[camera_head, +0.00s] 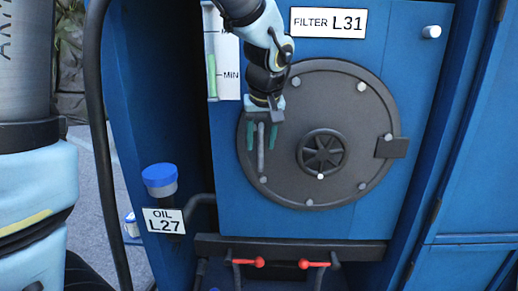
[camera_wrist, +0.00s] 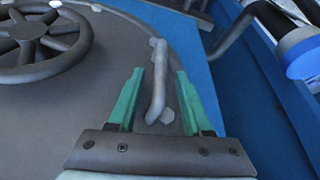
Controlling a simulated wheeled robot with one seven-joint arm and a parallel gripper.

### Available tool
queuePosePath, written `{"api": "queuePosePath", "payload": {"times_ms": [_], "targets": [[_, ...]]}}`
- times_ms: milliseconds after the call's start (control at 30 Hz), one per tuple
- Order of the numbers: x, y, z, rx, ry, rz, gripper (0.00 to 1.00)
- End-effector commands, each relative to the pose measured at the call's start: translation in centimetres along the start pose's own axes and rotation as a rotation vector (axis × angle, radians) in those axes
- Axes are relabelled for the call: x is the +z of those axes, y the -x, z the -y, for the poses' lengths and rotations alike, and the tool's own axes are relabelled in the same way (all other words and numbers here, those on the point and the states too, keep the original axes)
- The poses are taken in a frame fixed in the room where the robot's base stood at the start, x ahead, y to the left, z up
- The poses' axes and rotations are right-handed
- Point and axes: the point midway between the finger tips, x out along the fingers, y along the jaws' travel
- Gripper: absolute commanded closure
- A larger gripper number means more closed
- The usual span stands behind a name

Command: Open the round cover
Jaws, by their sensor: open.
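The round cover (camera_head: 350,95) is a dark grey disc on the blue panel, with bolts around its rim and a spoked handwheel (camera_head: 322,153) at its middle. It looks shut against the panel. A grey bar handle (camera_head: 261,150) stands near the cover's left edge. My gripper (camera_head: 262,137) is open, with its green fingers on either side of this handle. In the wrist view the handle (camera_wrist: 158,85) lies between the two spread fingers (camera_wrist: 160,100), with gaps on both sides. The handwheel also shows in the wrist view (camera_wrist: 40,40), at the upper left.
A hinge-like block (camera_head: 391,148) sits at the cover's right edge. An oil filler with a blue cap (camera_head: 160,175) and a label "OIL L27" (camera_head: 164,221) is at the lower left. Red-tipped levers (camera_head: 318,264) are below the panel. A "FILTER L31" label (camera_head: 328,22) is above.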

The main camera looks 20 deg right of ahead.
Motion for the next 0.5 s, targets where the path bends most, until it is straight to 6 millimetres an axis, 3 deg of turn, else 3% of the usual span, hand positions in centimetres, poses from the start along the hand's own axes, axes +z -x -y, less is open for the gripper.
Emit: {"api": "queuePosePath", "payload": {"times_ms": [200,500], "targets": [[0.0,-3.0,0.1,-0.002,0.001,0.002,0.50],[0.0,-4.2,0.1,0.000,0.000,0.000,0.50]]}}
